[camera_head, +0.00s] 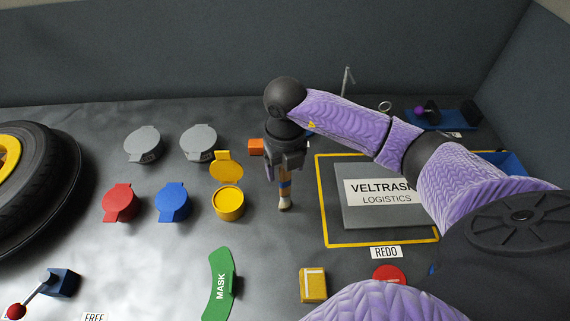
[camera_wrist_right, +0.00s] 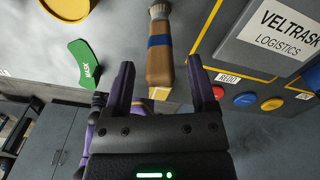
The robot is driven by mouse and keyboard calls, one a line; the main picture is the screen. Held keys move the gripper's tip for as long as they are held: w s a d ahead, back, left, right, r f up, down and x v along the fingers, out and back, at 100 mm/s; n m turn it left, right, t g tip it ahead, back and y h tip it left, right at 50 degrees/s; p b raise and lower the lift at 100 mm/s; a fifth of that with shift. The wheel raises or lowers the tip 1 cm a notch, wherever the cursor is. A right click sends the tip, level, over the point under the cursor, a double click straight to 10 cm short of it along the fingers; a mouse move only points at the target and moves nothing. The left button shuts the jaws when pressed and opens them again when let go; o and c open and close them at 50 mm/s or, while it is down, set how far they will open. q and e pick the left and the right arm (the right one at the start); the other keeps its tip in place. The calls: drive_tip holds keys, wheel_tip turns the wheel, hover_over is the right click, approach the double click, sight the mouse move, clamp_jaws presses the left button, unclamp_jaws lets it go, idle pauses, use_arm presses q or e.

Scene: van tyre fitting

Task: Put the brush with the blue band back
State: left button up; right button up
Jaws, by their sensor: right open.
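The brush with the blue band (camera_head: 285,188) shows below my right gripper in the head view, with its pale bristle end toward the front. In the right wrist view the brush (camera_wrist_right: 159,60) has a tan wooden handle, a blue band and bristles at the top of the picture. My right gripper (camera_head: 284,164) is open; in the wrist view its two dark fingers (camera_wrist_right: 161,82) stand on either side of the handle's end, with gaps showing. I cannot tell whether the brush touches the surface. My left gripper is not in view.
An open yellow pot (camera_head: 228,204), a blue lid (camera_head: 172,202) and a red lid (camera_head: 120,203) stand left. A grey VELTRASK plate (camera_head: 380,213) lies in a yellow outline at right. A green MASK piece (camera_head: 220,284) and yellow block (camera_head: 313,285) lie in front.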

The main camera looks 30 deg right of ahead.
drive_tip(key=shift+r, duration=0.4)
wheel_tip(320, 180, up, 12)
drive_tip(key=p, duration=0.2)
drive_tip(key=shift+f, duration=0.2)
idle(0.6)
